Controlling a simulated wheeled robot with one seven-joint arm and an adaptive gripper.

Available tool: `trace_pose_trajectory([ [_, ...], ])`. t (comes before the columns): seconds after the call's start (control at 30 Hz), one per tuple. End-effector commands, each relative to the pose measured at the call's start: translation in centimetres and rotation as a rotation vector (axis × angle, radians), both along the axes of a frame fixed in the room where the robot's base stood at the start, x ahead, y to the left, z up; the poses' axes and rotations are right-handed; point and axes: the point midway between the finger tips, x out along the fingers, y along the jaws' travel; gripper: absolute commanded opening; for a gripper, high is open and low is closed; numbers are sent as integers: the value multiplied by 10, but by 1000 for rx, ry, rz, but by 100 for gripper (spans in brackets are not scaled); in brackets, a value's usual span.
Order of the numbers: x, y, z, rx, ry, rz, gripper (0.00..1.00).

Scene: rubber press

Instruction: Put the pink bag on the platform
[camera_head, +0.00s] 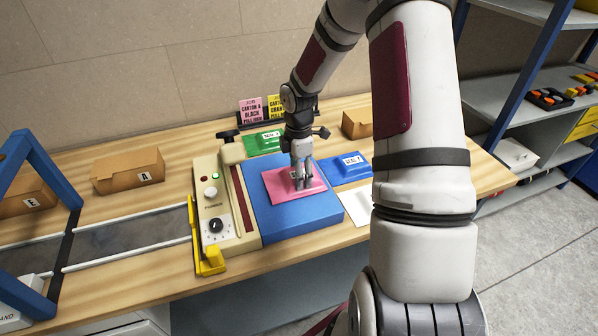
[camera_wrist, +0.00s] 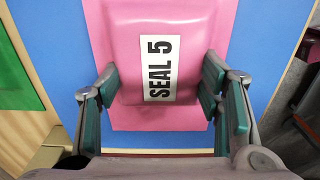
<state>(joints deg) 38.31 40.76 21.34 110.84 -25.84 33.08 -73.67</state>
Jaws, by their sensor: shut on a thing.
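The pink bag (camera_head: 283,184) lies flat on the blue platform (camera_head: 290,219) beside the sealing press. My gripper (camera_head: 301,184) points down over the bag and is shut on its raised middle. In the wrist view the pink bag (camera_wrist: 165,22) carries a white label reading SEAL 5, and the fingers of my gripper (camera_wrist: 162,85) press on both sides of that raised part. The blue platform (camera_wrist: 57,45) shows on both sides of the bag. The bag appears to rest on the platform; any small gap beneath it cannot be seen.
The cream press (camera_head: 226,200) with knobs and a yellow handle stands left of the platform. A green bag (camera_head: 264,142) lies behind, a blue bag (camera_head: 346,170) and a white sheet (camera_head: 361,207) to the right. Cardboard box A (camera_head: 128,172) is at the left; pink and yellow signs stand behind.

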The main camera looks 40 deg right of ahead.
Motion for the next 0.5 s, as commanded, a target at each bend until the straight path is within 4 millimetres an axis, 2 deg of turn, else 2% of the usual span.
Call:
trace_pose_trajectory([
  [0.17, 0, 0, -3, 0, 1, 0, 28],
  [0.2, 0, 0, -3, 0, 1, 0, 64],
  [0.27, 0, 0, -3, 0, 0, 0, 78],
  [0.5, 0, 0, -3, 0, 0, 0, 80],
])
